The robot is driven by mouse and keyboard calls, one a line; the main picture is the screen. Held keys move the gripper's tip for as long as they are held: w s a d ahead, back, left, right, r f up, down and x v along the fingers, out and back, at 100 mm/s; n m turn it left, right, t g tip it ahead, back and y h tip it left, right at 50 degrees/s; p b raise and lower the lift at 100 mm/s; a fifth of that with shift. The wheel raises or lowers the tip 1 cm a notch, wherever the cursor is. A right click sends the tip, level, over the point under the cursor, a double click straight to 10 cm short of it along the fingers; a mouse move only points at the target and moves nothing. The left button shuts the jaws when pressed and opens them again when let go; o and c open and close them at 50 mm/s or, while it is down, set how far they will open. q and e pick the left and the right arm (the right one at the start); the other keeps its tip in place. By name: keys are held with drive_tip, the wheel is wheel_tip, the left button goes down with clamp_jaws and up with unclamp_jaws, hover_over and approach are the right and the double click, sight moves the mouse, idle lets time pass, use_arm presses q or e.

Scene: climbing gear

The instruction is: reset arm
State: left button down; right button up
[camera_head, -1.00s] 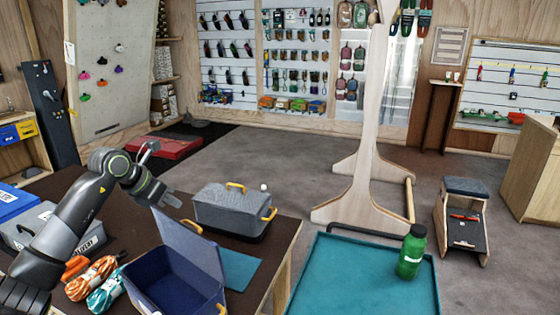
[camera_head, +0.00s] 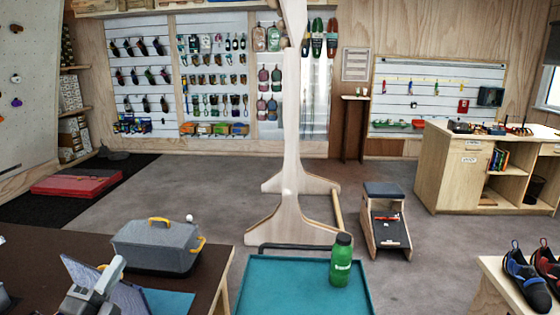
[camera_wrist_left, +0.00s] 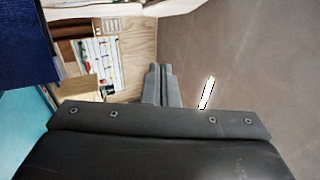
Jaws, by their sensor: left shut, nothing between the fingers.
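My left gripper (camera_head: 116,265) is low at the bottom left of the head view, its grey fingers pointing up and to the right. It overlaps the raised lid of the blue box (camera_head: 129,297) in the picture. In the left wrist view its two fingers (camera_wrist_left: 161,84) are together with nothing between them. The rest of my left arm is mostly cut off by the picture's bottom edge. My right gripper is not in view.
A grey case (camera_head: 157,248) with yellow handles stands on the dark table (camera_head: 35,252). A green bottle (camera_head: 341,261) stands on a teal surface (camera_head: 290,290). A wooden stand (camera_head: 291,200) and a step stool (camera_head: 386,222) are beyond. Grey floor is clear between them.

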use_arm(q)
drive_tip(key=s+a+f+n+g+y, duration=0.35)
drive_tip(key=s+f+n+y, duration=0.2)
drive_tip(key=f+n, duration=0.25)
drive_tip(key=s+a+f+n+g+y, duration=0.3)
drive_tip(key=s+f+n+g+y, duration=0.3)
drive_tip(key=n, duration=0.3)
drive_tip(key=s+d+f+n+g+h, duration=0.25)
drive_tip(key=s+d+f+g, duration=0.2)
drive_tip(key=s+f, duration=0.4)
drive_tip(key=s+d+f+n+g+h, duration=0.25)
drive_tip(key=s+d+f+g, duration=0.2)
drive_tip(key=s, duration=0.65)
wheel_tip(320, 180, down, 26)
drive_tip(key=a+g+h, duration=0.1)
drive_tip(key=a, duration=0.1)
drive_tip(key=s+d+f+g+b, duration=0.1)
drive_tip(key=s+f, duration=1.4)
drive_tip(key=f, duration=0.1)
drive_tip(key=shift+d+m+h+b, duration=0.3)
drive_tip(key=shift+d+h, duration=0.05)
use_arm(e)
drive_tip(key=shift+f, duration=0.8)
